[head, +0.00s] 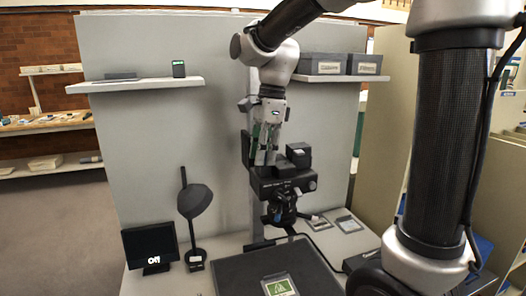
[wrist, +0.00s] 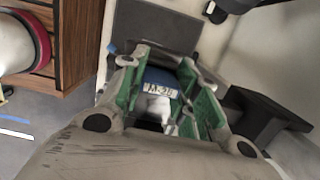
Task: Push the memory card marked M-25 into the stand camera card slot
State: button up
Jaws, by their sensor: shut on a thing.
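The memory card marked M-25 (wrist: 160,90) is blue with a pale label, in the wrist view. It sits between the green-padded fingers of my gripper (wrist: 158,80), which are shut on it. In the head view my gripper (head: 264,158) points down just left of the upper part of the black stand camera (head: 284,187). The card cannot be made out there. The card slot is not discernible in either view, and I cannot tell whether the card touches the camera.
A dark baseboard (head: 238,272) with a green-marked sheet (head: 280,287) lies below the camera. A black lamp (head: 195,201) and small monitor (head: 151,246) stand left. A grey panel (head: 150,130) stands behind.

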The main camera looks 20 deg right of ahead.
jog(key=shift+s+f, duration=0.1)
jog(key=shift+f, duration=0.2)
jog(key=shift+s+f, duration=0.2)
jog(key=shift+f, duration=0.3)
jog(key=shift+c, duration=0.5)
jog(key=o, duration=0.3)
jog(key=shift+w+f, duration=0.1)
jog(key=shift+w, duration=0.05)
jog(key=o, duration=1.6)
jog(key=shift+w, duration=0.1)
jog(key=shift+r, duration=0.25)
jog(key=shift+r, duration=2.95)
